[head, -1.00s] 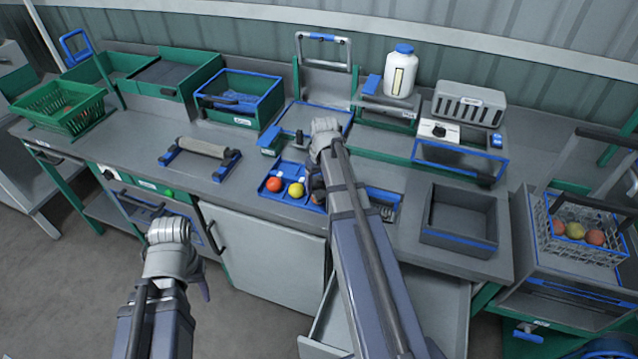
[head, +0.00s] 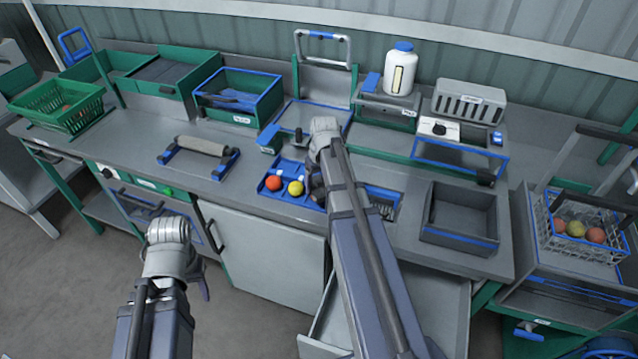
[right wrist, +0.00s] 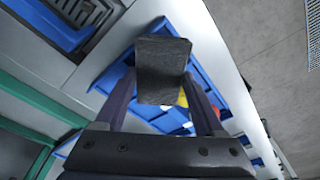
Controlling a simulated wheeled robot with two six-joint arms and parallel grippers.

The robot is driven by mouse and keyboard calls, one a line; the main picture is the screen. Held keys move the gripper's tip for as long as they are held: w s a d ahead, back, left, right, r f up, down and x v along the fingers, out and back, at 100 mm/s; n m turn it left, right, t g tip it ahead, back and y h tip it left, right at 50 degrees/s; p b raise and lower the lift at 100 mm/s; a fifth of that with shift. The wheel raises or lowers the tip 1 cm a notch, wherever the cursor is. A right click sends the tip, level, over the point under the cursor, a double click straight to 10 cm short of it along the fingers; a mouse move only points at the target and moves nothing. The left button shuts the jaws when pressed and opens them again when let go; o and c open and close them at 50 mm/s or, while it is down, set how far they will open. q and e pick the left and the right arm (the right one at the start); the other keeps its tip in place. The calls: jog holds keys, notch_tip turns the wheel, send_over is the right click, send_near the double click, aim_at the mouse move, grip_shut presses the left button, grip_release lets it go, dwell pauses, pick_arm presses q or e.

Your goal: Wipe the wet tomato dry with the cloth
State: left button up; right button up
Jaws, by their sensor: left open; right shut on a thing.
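A red tomato (head: 273,183) and a yellow tomato (head: 295,188) lie in a shallow blue tray (head: 267,192) at the counter's front. I cannot tell which is wet. My right gripper (head: 317,190) is over the tray's right part, just right of the yellow tomato, partly hidden by my arm. In the right wrist view it is shut on a dark grey cloth (right wrist: 162,70), held between its fingers. Part of the yellow tomato (right wrist: 183,97) shows behind the cloth; contact is unclear. My left gripper (head: 205,291) is low in front of the counter, away from the tray, its fingers mostly hidden.
A grey open bin (head: 458,238) stands right of the tray, above an open drawer (head: 440,300). A roller stand (head: 200,152) is to the left. A wire basket of tomatoes (head: 585,243) is at far right. The counter between roller stand and tray is clear.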

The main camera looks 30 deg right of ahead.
jog(key=shift+w+f, duration=0.1)
jog(key=shift+w, duration=0.1)
jog(key=shift+w+d, duration=0.1)
jog(key=shift+w, duration=0.8)
jog(key=shift+s, duration=2.25)
jog(key=shift+w, duration=0.15)
jog(key=shift+w, duration=2.1)
jog(key=shift+s, duration=0.1)
